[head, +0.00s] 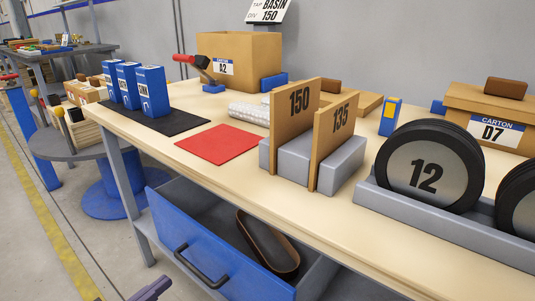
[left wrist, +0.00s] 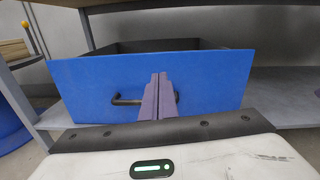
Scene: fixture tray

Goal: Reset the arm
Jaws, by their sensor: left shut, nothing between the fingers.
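My left gripper (head: 160,283) shows only as a purple finger at the bottom edge of the head view, left of the blue drawer front (head: 218,246). In the left wrist view its purple fingers (left wrist: 159,78) are together and empty, in front of the drawer front (left wrist: 215,80). The dark drawer handle (left wrist: 128,101) lies behind the fingers, which hide part of it; I cannot tell how far apart they are. The drawer stands open under the bench, with a dark oval tray (head: 268,245) inside. My right gripper is in neither view.
On the bench top (head: 235,185) are a red mat (head: 217,143), blue boxes (head: 152,92) on a black mat, a grey holder (head: 290,160) with boards marked 150 and 135, and a rack (head: 440,222) with black discs. A round stool (head: 85,150) stands left.

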